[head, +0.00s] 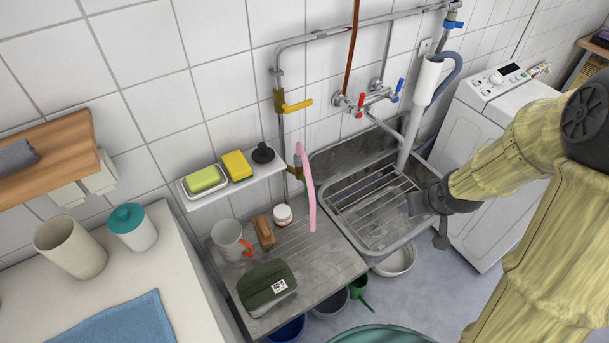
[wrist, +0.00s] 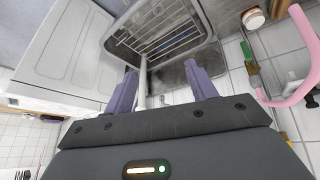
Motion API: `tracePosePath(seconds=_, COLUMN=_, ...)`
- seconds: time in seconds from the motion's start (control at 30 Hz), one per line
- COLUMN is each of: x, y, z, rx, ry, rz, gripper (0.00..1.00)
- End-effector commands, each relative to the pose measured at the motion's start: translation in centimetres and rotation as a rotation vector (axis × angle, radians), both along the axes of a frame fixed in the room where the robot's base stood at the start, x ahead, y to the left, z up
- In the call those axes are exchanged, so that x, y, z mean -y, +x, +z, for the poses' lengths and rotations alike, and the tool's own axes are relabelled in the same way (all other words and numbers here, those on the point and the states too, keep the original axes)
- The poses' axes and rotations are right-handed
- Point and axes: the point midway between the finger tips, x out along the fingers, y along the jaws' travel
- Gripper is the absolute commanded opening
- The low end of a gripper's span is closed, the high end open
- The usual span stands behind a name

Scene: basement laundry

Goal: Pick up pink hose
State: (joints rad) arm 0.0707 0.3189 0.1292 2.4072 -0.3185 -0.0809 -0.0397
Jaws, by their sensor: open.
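The pink hose (head: 308,190) hangs from a tap fitting in front of the tiled wall, its lower end over the grey drainboard. It curves along the right edge of the wrist view (wrist: 285,101), partly cut off by the frame. My gripper (head: 412,203) is over the right side of the sink, to the right of the hose and well apart from it. In the wrist view its two purple fingers (wrist: 162,84) are spread with nothing between them.
The sink (head: 365,252) holds a wire rack (head: 378,210). A green pouch (head: 266,287), mug (head: 230,241), brush (head: 264,231) and jar (head: 283,215) stand on the drainboard. A washing machine (head: 465,150) stands right.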

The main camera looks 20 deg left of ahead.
Motion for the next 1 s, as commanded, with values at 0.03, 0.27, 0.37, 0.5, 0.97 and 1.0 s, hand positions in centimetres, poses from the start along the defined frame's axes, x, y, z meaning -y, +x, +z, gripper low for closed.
tracePosePath(seconds=0.03, x=-1.1, y=1.7, z=-2.0, rx=0.034, ry=0.016, rz=0.064, gripper=0.57)
tracePosePath(seconds=0.27, x=-7.7, y=7.5, z=-7.1, rx=0.235, ry=0.166, rz=0.353, gripper=0.57)
tracePosePath(seconds=0.37, x=-10.8, y=8.9, z=-9.0, rx=0.327, ry=0.269, rz=0.460, gripper=0.57)
tracePosePath(seconds=0.5, x=-15.0, y=9.8, z=-10.8, rx=0.464, ry=0.443, rz=0.583, gripper=0.57)
tracePosePath(seconds=0.97, x=-20.0, y=9.0, z=-11.3, rx=0.752, ry=0.828, rz=0.714, gripper=0.57)
tracePosePath(seconds=1.0, x=-20.0, y=9.0, z=-11.2, rx=0.753, ry=0.827, rz=0.715, gripper=0.57)
